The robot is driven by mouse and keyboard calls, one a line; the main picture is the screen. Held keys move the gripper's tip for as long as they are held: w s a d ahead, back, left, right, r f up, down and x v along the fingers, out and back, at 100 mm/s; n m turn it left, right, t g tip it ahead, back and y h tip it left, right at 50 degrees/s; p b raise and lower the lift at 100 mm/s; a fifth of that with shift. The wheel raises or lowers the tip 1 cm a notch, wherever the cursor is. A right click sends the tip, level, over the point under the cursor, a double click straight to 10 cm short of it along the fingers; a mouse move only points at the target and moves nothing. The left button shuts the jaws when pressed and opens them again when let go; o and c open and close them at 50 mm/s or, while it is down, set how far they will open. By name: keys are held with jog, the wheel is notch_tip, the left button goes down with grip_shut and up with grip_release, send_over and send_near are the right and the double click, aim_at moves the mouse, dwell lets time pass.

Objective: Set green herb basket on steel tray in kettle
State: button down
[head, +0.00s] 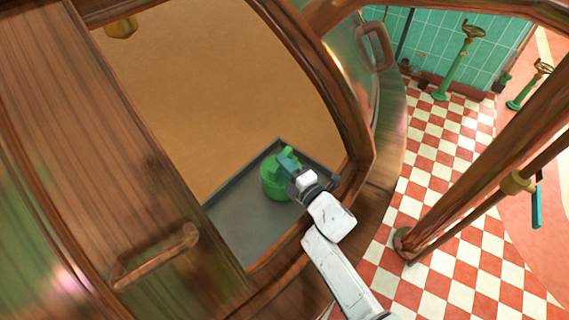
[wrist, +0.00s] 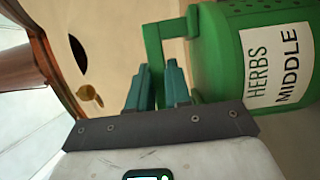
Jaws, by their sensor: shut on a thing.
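The green herb basket (head: 272,181) is inside the copper kettle, over the far right part of the steel tray (head: 234,217) in the head view. In the wrist view the basket (wrist: 245,50) shows a white label reading "HERBS MIDDLE" and a green handle at its left. My gripper (head: 287,160) reaches in over the kettle's right rim. In the wrist view its teal fingers (wrist: 158,85) are at the handle, shut on it. I cannot tell whether the basket's bottom touches the tray.
The kettle's wooden-looking rim (head: 345,95) surrounds the opening, close to my arm. A brown lid or panel with a bar handle (head: 155,257) is at the left. A copper post (head: 480,160) stands at the right above a red and white checkered floor (head: 430,200).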

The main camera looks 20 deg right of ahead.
jog(key=shift+f+b, duration=0.5)
jog(key=shift+b, duration=0.15)
jog(key=c, duration=1)
grip_release()
jog(key=shift+s+f, duration=0.15)
jog(key=shift+f, duration=0.05)
